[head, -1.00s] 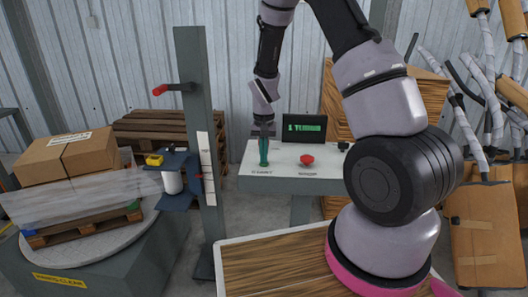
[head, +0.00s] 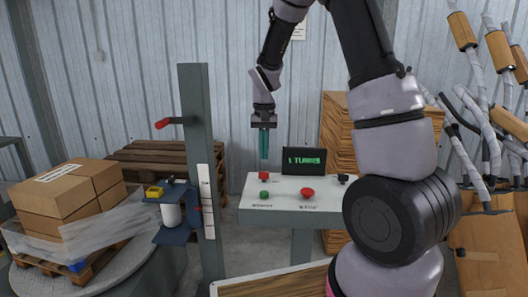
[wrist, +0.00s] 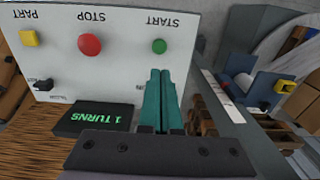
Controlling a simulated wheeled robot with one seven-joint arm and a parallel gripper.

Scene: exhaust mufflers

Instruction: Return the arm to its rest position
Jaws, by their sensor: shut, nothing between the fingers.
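My gripper (head: 264,157) hangs above the left part of the control panel in the head view, pointing down. Its teal fingers are together with nothing between them, and they also show in the wrist view (wrist: 159,75). The fingertips are apart from the panel. My arm rises from the lower right, bends above the picture's top and comes down to the gripper. The green START button (head: 264,195) is below the fingers, and it also shows in the wrist view (wrist: 159,46).
The panel (head: 282,207) carries a red STOP button (head: 307,192) and a display (head: 304,160) reading "1 TURNS". A grey post (head: 198,140) with a film roll (head: 172,215) stands left. Cartons (head: 70,195) sit on a turntable (head: 105,265). Wrapped pipes (head: 480,80) stand right.

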